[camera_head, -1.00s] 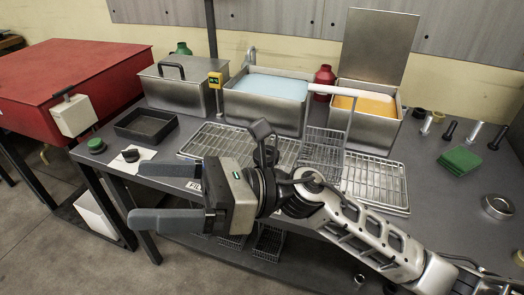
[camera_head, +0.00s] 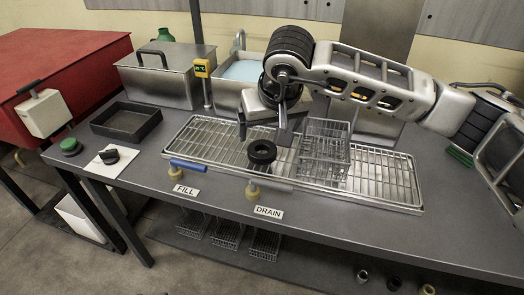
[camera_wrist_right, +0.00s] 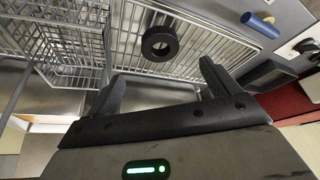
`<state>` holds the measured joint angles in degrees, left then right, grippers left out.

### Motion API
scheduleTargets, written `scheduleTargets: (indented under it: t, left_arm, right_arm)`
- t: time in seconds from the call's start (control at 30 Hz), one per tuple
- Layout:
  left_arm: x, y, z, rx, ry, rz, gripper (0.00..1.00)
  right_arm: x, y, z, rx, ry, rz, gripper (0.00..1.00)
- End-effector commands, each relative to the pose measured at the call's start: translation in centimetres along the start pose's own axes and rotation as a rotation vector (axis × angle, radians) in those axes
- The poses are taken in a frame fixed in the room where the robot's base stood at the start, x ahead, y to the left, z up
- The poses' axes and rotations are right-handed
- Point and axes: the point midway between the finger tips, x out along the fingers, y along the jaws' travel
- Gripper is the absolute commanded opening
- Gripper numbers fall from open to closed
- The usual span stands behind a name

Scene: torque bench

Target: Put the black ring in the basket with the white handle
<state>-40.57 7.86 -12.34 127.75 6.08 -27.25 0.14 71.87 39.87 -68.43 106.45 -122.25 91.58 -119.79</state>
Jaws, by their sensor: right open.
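The black ring (camera_head: 262,152) lies on the wire draining rack (camera_head: 395,185), and it also shows in the right wrist view (camera_wrist_right: 160,43). A wire basket (camera_head: 325,155) stands on the rack to the right of the ring. Its handle is not clear in the head view, where my arm covers the area above it; the basket shows at the left of the wrist view (camera_wrist_right: 60,40). My right gripper (camera_head: 263,130) is open and empty, with its fingers pointing down near the ring. The ring is beyond the open fingers (camera_wrist_right: 162,85) in the wrist view. My left gripper is not in view.
A lidded metal tank (camera_head: 165,78) and a tank of blue liquid (camera_head: 243,72) stand behind the rack. A black tray (camera_head: 125,121) sits at the left. FILL and DRAIN valves line the front edge. Several baskets are on the shelf below.

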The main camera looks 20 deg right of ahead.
Motion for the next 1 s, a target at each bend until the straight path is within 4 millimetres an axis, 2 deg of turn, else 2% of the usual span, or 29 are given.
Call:
scheduleTargets:
  t: [0.03, 0.13, 0.37, 0.7, 0.97, 1.0]
  left_arm:
    - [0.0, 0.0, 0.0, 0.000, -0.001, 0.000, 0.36]
    - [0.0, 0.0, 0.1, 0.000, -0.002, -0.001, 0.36]
    - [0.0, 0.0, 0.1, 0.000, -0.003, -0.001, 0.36]
    - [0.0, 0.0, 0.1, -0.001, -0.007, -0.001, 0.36]
    - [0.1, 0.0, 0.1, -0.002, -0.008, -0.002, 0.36]
    - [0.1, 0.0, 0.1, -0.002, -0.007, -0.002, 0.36]
  right_arm:
    - [1.1, 0.0, 0.1, 0.002, -0.004, 0.000, 0.88]
    - [2.7, -0.1, 0.1, 0.001, -0.003, -0.001, 0.88]
    - [4.4, -0.1, 0.0, 0.002, -0.002, -0.002, 0.88]
    - [8.8, -0.1, -0.1, 0.002, -0.002, -0.003, 0.88]
    - [9.3, -0.1, -0.1, 0.001, 0.001, -0.004, 0.88]
    - [9.3, -0.1, -0.1, 0.001, 0.001, -0.004, 0.85]
